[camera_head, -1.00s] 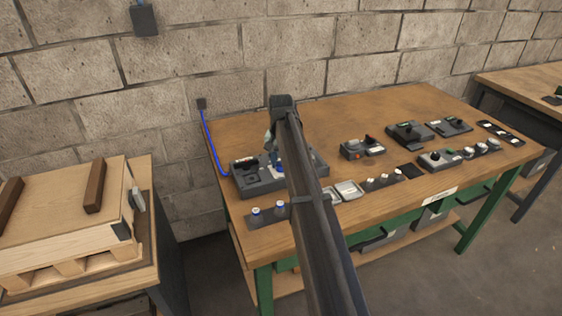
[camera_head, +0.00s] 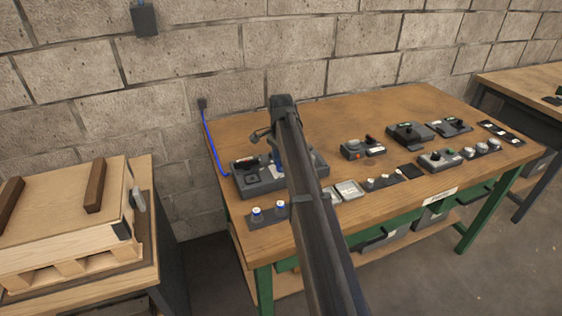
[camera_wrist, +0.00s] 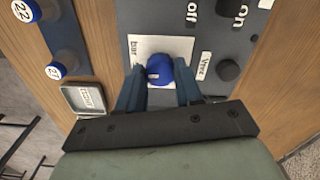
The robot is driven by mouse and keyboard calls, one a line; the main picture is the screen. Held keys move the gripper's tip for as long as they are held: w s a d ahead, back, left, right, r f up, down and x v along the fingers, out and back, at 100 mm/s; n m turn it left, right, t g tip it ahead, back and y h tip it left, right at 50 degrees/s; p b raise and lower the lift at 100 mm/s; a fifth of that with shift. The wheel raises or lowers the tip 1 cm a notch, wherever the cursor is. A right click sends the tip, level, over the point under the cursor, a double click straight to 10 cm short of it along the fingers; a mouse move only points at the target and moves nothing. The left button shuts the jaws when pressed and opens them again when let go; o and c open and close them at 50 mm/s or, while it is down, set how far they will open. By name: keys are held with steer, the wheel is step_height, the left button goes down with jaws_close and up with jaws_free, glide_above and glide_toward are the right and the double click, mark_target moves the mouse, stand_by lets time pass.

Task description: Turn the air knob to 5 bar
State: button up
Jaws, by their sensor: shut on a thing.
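The blue air knob (camera_wrist: 160,68) sits on a white square plate marked "bar" (camera_wrist: 176,46) in the wrist view. A small pale mark shows on the knob; I cannot read the pressure it points to. My gripper (camera_wrist: 159,78) has its two blue fingers on either side of the knob and is shut on it. In the head view the grey control panel (camera_head: 257,186) stands at the left end of the bench, and my arm hides much of it. The fingers show there only as a small blue patch (camera_head: 277,160).
Beside the knob on the panel are on/off labels and a black round knob (camera_wrist: 229,70). Two blue-capped knobs stand on a dark strip (camera_head: 268,219) in front. A blue hose (camera_head: 211,145) runs along the panel's left. More control boxes fill the bench's right.

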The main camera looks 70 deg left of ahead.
steer(key=shift+m, duration=0.3)
steer(key=o, duration=1)
steer(key=shift+o, duration=0.2)
step_height(320, 180, up, 14)
steer(key=shift+f, duration=0.15)
stand_by(0.6)
